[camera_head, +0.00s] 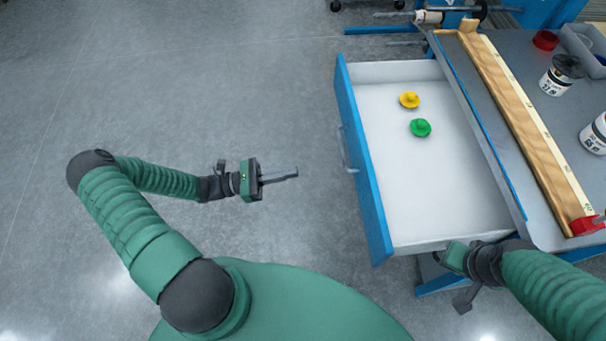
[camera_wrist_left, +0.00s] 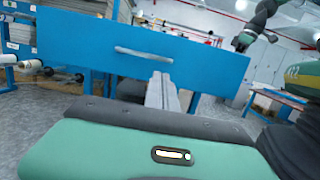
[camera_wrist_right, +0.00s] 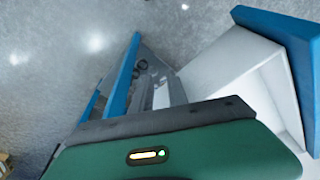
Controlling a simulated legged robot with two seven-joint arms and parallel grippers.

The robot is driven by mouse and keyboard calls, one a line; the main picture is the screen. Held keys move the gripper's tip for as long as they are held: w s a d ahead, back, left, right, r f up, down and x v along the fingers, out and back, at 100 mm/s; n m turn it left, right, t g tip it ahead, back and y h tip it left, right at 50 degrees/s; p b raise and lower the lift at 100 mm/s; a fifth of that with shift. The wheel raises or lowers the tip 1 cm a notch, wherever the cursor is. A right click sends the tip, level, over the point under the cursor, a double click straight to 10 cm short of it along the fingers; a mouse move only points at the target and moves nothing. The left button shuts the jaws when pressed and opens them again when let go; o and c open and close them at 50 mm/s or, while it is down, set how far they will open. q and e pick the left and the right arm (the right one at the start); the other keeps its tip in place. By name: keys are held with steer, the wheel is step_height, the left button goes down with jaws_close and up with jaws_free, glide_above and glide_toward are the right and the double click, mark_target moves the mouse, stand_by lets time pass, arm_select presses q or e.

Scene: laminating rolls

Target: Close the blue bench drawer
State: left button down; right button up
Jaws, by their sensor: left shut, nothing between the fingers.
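The blue bench drawer (camera_head: 362,165) stands pulled out to the left of the bench, with its white inside showing. Its blue front with a grey handle (camera_wrist_left: 143,53) faces my left gripper. My left gripper (camera_head: 294,173) is shut and empty, apart from the drawer front, to the left of the handle. Its closed fingers (camera_wrist_left: 162,88) show below the handle in the left wrist view. My right gripper (camera_head: 464,299) is by the drawer's near side, partly hidden by its own wrist; I cannot tell whether it is open.
A yellow knobbed piece (camera_head: 409,100) and a green one (camera_head: 420,128) lie in the drawer. The bench top (camera_head: 470,95) carries a wooden ruler strip (camera_head: 520,115), jars (camera_head: 562,76) and a red clamp-like part (camera_head: 585,225). The floor left of the drawer is clear.

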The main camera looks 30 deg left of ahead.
arm_select(q)
steer(key=b+x, duration=0.1)
steer(key=x, duration=1)
steer(key=shift+d+b, duration=0.3)
steer(key=shift+b, duration=0.1)
steer(key=shift+w, duration=0.1)
steer(key=shift+d, duration=0.15)
